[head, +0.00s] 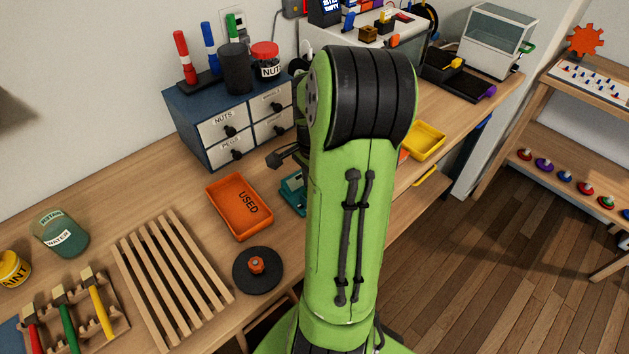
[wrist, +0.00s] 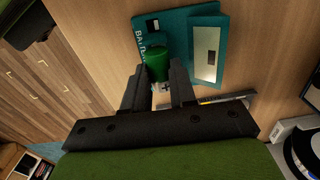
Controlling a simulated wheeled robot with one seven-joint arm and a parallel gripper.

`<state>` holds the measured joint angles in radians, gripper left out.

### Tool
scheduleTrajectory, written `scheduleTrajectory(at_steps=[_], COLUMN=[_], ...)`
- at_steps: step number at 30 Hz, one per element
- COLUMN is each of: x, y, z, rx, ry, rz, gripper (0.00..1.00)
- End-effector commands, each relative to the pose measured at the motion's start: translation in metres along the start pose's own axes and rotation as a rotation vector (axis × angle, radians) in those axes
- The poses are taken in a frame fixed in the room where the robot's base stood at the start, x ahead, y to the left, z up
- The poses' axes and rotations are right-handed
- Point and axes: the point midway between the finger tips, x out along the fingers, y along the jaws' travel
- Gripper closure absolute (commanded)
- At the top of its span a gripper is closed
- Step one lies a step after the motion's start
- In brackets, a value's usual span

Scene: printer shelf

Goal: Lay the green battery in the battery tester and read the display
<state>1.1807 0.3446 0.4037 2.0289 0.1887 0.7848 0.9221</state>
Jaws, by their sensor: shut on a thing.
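The green battery (wrist: 156,64) shows in the wrist view between the fingertips of my gripper (wrist: 159,78), which is shut on it. The battery is in front of the teal battery tester (wrist: 186,20) and overlaps its left part in the picture. I cannot tell whether it touches the tester. The tester has a pale panel (wrist: 206,42) on its right and partly covered lettering on its left. No reading can be made out. In the head view, my green arm hides most of the tester (head: 292,191) and the battery.
An orange tray marked USED (head: 240,208) lies left of the tester. A blue drawer unit (head: 188,138) stands behind. A black disc with an orange knob (head: 258,270) and a slatted wooden rack (head: 172,280) are nearer. A yellow tray (head: 424,140) lies right of my arm.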

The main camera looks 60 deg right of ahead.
Motion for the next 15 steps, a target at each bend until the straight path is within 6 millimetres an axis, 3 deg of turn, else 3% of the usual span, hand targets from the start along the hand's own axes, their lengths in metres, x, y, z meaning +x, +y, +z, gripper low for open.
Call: scheduleTrajectory(at_steps=[15], x=[0.0047], y=[0.0002], z=[-0.0003], rx=[0.001], ry=[0.0], rz=[0.0], gripper=[1.0])
